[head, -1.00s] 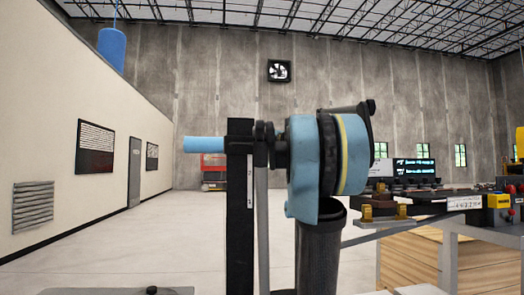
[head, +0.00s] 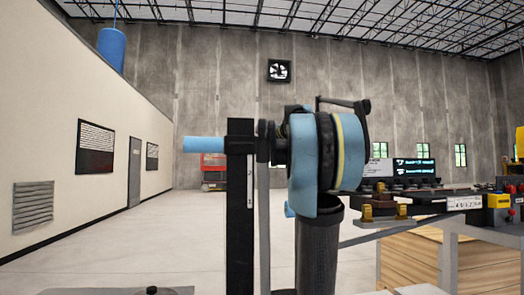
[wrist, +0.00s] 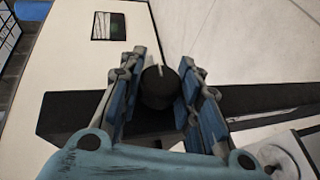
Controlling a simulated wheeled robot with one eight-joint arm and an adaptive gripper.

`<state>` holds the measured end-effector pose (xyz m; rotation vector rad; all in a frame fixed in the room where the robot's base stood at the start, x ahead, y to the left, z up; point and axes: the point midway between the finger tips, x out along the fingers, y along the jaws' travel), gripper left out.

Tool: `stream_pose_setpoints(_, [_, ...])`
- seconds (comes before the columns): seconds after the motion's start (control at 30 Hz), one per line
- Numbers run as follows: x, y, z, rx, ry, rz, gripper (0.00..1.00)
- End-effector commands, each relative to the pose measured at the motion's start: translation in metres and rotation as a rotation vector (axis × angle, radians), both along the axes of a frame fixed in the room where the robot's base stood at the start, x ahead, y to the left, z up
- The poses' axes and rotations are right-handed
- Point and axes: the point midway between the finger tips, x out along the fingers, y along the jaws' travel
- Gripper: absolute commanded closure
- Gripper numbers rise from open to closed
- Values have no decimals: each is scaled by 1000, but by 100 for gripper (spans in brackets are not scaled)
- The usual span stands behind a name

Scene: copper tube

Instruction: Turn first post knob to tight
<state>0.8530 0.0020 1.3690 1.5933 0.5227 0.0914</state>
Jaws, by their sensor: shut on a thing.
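In the wrist view, a dark round knob (wrist: 158,90) with a pale mark at its top edge sits between the two blue-grey fingers of my gripper (wrist: 162,62). The fingers are shut on the knob's sides. I cannot tell from the picture which post the knob belongs to. A black block (wrist: 75,122) lies below and left of it, partly hidden by the left finger.
In the head view a workbench stands at the right, with brass fittings (head: 402,210), a yellow and red control box (head: 498,203) and screens (head: 414,168) behind. A wooden crate (head: 430,262) is under it. The floor at the left (head: 130,235) is largely clear.

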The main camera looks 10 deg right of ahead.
Motion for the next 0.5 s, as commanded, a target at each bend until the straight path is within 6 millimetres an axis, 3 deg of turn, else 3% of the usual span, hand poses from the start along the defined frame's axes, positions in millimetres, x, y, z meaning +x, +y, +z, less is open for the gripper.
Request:
stream_pose_setpoints(0.03, [0, 0, -1, -2, 1, 2, 67])
stream_pose_setpoints(0.07, [0, 0, -1, -2, 1, 2, 60])
stream_pose_setpoints(0.5, [-5, -2, 1, -1, 0, 0, 60])
